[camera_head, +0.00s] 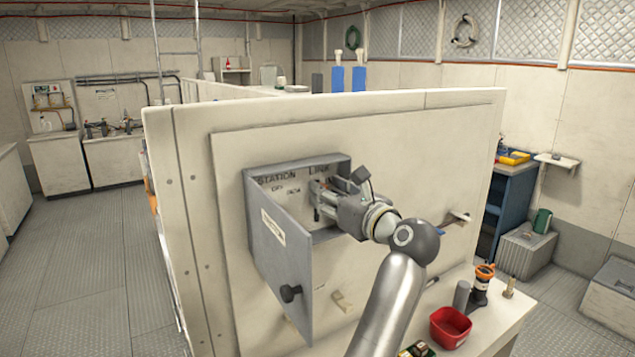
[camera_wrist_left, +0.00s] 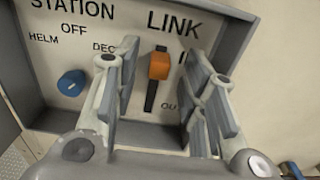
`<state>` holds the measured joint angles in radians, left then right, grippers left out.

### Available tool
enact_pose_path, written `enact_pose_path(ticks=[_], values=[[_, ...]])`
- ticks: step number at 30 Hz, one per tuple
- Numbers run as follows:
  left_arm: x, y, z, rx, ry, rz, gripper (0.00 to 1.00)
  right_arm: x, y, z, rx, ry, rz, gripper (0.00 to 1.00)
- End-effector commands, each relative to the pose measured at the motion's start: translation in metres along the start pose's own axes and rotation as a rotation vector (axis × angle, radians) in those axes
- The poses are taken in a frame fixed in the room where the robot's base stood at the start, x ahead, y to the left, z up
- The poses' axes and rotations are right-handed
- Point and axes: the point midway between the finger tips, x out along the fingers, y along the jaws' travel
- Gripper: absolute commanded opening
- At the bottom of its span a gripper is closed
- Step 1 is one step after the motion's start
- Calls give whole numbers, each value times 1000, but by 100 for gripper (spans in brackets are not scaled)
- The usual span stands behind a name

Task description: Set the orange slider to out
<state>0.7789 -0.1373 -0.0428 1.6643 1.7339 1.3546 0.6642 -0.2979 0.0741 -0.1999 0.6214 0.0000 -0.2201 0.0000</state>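The orange slider (camera_wrist_left: 158,66) sits at the upper end of a dark vertical slot under the word LINK in the left wrist view. The label beside its upper end begins with I. The label by the lower end shows OU, the rest hidden by a finger. My left gripper (camera_wrist_left: 163,58) is open, with one finger on each side of the slider and a gap to each. In the head view my left gripper (camera_head: 322,197) reaches into the open grey box (camera_head: 343,166), and it hides the slider there. My right gripper is not in view.
A blue knob (camera_wrist_left: 72,83) is left of the slider, among the labels OFF, HELM and DEC. The box door (camera_head: 283,275) hangs open on the left. A red bin (camera_head: 450,327) and an orange-topped container (camera_head: 482,284) stand at lower right.

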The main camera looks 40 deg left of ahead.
Motion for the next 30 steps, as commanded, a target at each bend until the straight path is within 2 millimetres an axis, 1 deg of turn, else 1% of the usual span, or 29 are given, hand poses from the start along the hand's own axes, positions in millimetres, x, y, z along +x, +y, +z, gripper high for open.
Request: enact_pose_path(ticks=[5,13,14,22,23,30], values=[[3,0,0,0,0,-4,39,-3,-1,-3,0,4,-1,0],[3,0,0,0,0,-4,39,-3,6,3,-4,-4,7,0],[3,0,0,0,0,-4,37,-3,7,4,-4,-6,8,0],[3,0,0,0,-1,-4,2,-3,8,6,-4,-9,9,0],[3,0,0,0,-1,-4,0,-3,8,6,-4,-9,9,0],[3,0,0,0,-1,-4,0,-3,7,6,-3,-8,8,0]])
